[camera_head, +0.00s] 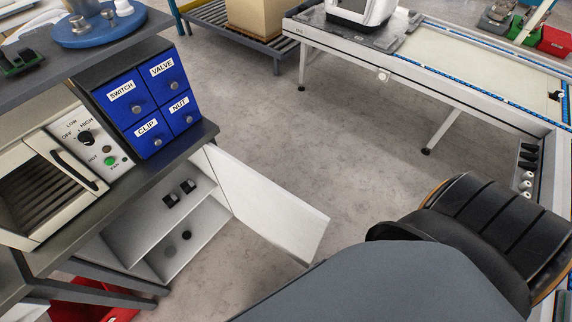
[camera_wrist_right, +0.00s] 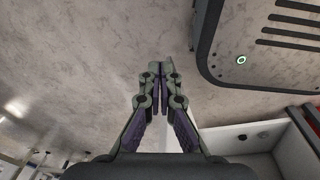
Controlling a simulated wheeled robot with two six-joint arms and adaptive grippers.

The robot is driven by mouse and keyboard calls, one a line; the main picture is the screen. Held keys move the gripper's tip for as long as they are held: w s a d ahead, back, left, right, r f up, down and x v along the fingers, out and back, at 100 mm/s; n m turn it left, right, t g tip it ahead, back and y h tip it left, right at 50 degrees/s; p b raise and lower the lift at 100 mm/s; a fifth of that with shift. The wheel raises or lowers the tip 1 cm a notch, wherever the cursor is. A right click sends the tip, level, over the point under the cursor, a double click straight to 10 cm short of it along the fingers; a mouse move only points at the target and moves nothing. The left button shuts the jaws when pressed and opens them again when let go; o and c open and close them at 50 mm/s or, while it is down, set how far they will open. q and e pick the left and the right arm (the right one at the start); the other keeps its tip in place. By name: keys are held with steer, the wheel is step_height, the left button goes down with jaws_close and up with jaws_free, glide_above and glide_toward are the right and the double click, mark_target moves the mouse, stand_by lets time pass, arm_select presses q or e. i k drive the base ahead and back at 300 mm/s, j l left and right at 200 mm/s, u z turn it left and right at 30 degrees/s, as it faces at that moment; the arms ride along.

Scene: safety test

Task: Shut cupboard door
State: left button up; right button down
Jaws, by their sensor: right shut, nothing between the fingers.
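The white cupboard door (camera_head: 268,208) stands open in the head view, swung out over the floor from the right side of the low cupboard (camera_head: 151,225). Inside the cupboard a shelf holds small black items, with dark round items below. My right gripper (camera_wrist_right: 163,75) is shut and empty in the wrist view, with floor behind its fingertips. A white open compartment (camera_wrist_right: 285,145) with small dark items shows at the lower right there. I cannot tell how far the fingers are from the door. The right gripper does not show in the head view. My left gripper is in neither view.
Blue labelled drawers (camera_head: 150,98) and a heater-like unit (camera_head: 60,165) stand on the cupboard's counter. A red bin (camera_head: 90,300) sits below it. A conveyor bench (camera_head: 470,65) stands at the back right. Floor (camera_head: 300,120) between is clear. A large dark shape covers the lower right.

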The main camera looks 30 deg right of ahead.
mark_target(297, 228)
steer(key=l+u, duration=0.25)
steer(key=l, duration=0.2)
steer(key=l+u, duration=0.2)
steer(key=l, duration=0.25)
steer(key=k+l+u, duration=0.1)
steer(key=l+u, duration=0.15)
steer(key=l, duration=0.15)
steer(key=k+l+u, duration=0.1)
steer(key=l+u, duration=0.15)
steer(key=l, duration=0.2)
steer(key=k+l+u, duration=0.25)
steer(key=l, duration=0.15)
steer(key=k+l+u, duration=0.2)
steer(key=l, duration=0.2)
steer(key=k+l+u, duration=0.1)
steer(key=l+u, duration=0.15)
steer(key=k+l+u, duration=0.1)
steer(key=l, duration=0.85)
steer(key=k+l+u, duration=0.15)
steer(key=l, duration=0.3)
steer(key=k+l+u, duration=0.1)
steer(key=l, duration=0.35)
steer(key=k+l, duration=0.15)
steer(key=l, duration=0.25)
steer(key=u, duration=0.05)
